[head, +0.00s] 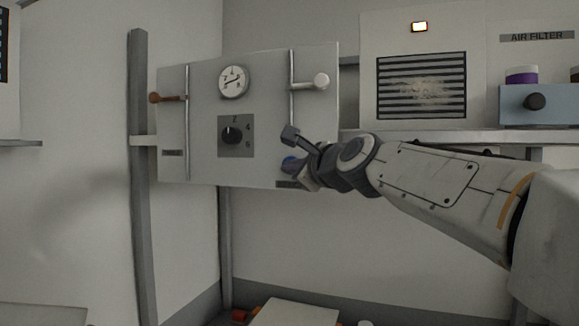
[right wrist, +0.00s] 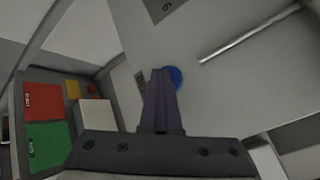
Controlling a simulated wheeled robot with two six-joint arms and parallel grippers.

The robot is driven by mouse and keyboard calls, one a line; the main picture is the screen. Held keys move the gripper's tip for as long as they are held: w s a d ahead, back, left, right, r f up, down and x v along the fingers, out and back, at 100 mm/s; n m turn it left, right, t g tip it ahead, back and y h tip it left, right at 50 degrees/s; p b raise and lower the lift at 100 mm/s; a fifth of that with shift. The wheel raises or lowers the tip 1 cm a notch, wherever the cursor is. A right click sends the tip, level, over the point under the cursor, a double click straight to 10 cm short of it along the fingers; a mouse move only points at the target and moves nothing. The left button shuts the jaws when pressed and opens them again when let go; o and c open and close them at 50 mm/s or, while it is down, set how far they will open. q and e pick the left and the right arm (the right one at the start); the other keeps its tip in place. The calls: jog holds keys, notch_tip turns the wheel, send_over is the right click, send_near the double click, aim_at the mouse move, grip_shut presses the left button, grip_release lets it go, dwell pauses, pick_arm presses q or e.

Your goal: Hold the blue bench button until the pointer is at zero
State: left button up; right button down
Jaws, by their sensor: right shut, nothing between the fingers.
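The dial's pointer is too small to read surely. The blue button (head: 289,161) is low on the panel's right side, partly hidden by my right gripper (head: 291,170). In the right wrist view the shut fingers (right wrist: 161,74) are empty, and their tips overlap the left edge of the blue button (right wrist: 176,79). I cannot tell whether they touch or press it. My left gripper is not in view.
A black rotary knob (head: 232,134) sits below the gauge. A brown-tipped lever (head: 168,98) and a white-tipped lever (head: 318,82) stick out of the panel. A shelf (head: 440,137) is at right. Red (right wrist: 43,101) and green (right wrist: 48,146) items lie low in the right wrist view.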

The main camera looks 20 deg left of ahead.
jog(key=shift+s, duration=0.85)
jog(key=s+p, duration=0.3)
jog(key=s, duration=0.2)
jog(key=shift+a, duration=0.1)
dwell(0.3)
